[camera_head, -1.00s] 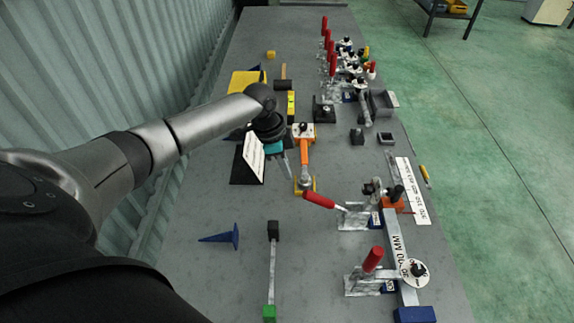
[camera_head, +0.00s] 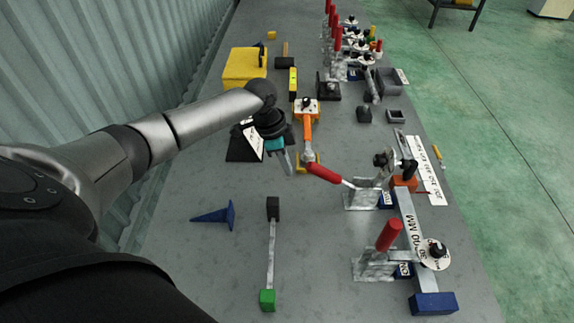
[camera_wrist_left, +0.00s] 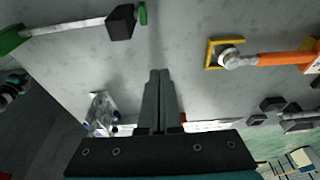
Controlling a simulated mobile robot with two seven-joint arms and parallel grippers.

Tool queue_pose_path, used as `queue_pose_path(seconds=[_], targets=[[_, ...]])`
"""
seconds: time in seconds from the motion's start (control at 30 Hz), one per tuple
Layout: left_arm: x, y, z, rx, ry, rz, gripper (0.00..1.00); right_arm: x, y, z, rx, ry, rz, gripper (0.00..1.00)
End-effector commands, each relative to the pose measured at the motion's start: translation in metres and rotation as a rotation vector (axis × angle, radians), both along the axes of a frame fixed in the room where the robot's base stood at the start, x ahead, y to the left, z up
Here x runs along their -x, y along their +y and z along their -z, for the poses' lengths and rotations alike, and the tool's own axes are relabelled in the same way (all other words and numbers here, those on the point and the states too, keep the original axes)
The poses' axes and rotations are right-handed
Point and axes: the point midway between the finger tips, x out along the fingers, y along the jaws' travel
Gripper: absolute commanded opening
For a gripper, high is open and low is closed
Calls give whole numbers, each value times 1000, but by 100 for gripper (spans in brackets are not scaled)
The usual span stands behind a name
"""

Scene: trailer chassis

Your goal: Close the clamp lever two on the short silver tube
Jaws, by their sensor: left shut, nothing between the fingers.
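A silver tube (camera_head: 408,222) marked in MM lies at the right front of the bench in the head view. Two toggle clamps stand beside it. The farther clamp's red lever (camera_head: 323,172) leans over to the left, low and away from the tube. The nearer clamp's red lever (camera_head: 389,236) stands nearly upright. Which of them is lever two I cannot tell. My left gripper (camera_head: 287,162) is shut and empty above the bench, left of the leaning lever and apart from it. Its closed fingers also show in the left wrist view (camera_wrist_left: 159,75). My right gripper is out of view.
An orange-handled tool (camera_head: 307,130) rests in a yellow holder just beyond the gripper. A blue cone (camera_head: 215,216) and a bar with a green end (camera_head: 267,299) lie at the front left. Several red-levered clamps stand at the back. Bare bench lies between cone, bar and near clamps.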

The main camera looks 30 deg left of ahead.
Motion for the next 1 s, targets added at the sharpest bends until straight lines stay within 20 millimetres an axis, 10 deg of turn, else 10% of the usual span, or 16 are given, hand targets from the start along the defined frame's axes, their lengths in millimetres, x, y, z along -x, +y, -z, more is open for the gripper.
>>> queue_pose_path(seconds=[1.0], targets=[[-10, -16, 11, 1, 0, 1, 0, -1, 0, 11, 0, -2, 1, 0]])
